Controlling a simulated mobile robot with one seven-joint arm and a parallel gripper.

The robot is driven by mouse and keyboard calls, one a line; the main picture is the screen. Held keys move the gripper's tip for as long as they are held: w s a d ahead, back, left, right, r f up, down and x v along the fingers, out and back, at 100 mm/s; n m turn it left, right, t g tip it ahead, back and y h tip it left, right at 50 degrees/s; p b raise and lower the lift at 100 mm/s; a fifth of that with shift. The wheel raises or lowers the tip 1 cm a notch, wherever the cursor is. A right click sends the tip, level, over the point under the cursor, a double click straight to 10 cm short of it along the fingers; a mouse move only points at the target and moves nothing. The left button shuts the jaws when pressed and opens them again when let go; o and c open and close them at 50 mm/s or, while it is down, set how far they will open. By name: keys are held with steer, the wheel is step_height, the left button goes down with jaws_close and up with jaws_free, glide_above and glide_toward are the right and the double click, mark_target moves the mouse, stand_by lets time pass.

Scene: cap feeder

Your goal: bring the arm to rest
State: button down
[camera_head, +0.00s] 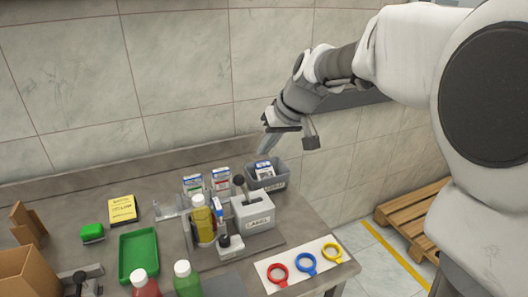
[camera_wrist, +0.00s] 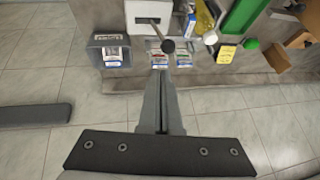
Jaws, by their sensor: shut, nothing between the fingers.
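My arm reaches in from the right in the head view, bent at its joints, with my gripper (camera_head: 268,143) above the back right of the worktop. The fingers point down and to the left, near the tiled wall. In the wrist view my gripper (camera_wrist: 158,82) shows its two long grey fingers together, with nothing between them. The grey bin (camera_head: 281,182) with a card box in it stands below my gripper, apart from it; it also shows in the wrist view (camera_wrist: 93,43).
The label dispenser (camera_head: 262,217) with its black-knobbed lever stands beside the bin. Small boxes, bottles, a green tray (camera_head: 153,257) and coloured rings (camera_head: 277,273) crowd the worktop. A wooden pallet (camera_head: 408,213) lies on the floor at right. The air around my gripper looks clear.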

stand_by(0.3)
steer(key=s+d+m+h+p, duration=0.1)
steer(key=s+d, duration=0.3)
steer(key=s, duration=0.9)
steer(key=s+d+m+h+p, duration=0.1)
steer(key=s+d+m+h, duration=0.1)
steer(key=s, duration=1.2)
steer(key=shift+d+f+m+t+h, duration=0.3)
steer(key=shift+d+h, duration=0.2)
steer(key=shift+d, duration=0.55)
